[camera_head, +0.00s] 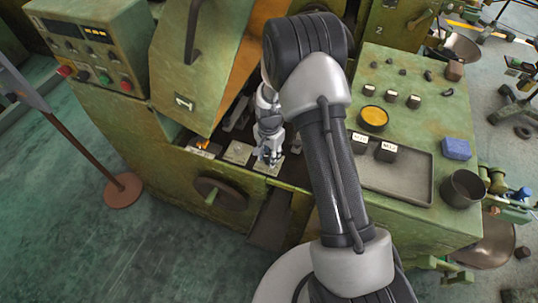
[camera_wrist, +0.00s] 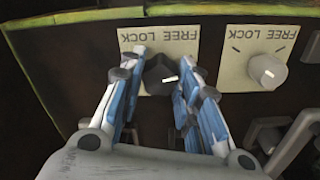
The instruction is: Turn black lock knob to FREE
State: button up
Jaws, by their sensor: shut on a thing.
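The black lock knob (camera_wrist: 157,77) sits on a pale plate (camera_wrist: 132,39) marked FREE and LOCK, whose lettering is upside down in the wrist view. A short white mark on the knob points to the right in that view. My gripper (camera_wrist: 160,64) has one blue-and-grey finger on each side of the knob and is shut on it. In the head view my gripper (camera_head: 269,157) reaches down to the plates on the green machine. The knob is hidden there.
A second FREE LOCK plate with a white knob (camera_wrist: 267,71) is just right in the wrist view. Grey levers (camera_wrist: 292,145) stand below it. In the head view, a handwheel (camera_head: 220,192) is left of my gripper and a raised green cover (camera_head: 200,62) stands behind.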

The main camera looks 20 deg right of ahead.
aim_at(269, 156)
jog(key=o, duration=1.1)
jog(key=shift+c, duration=0.2)
notch_tip(269, 156, up, 12)
dwell(0.3)
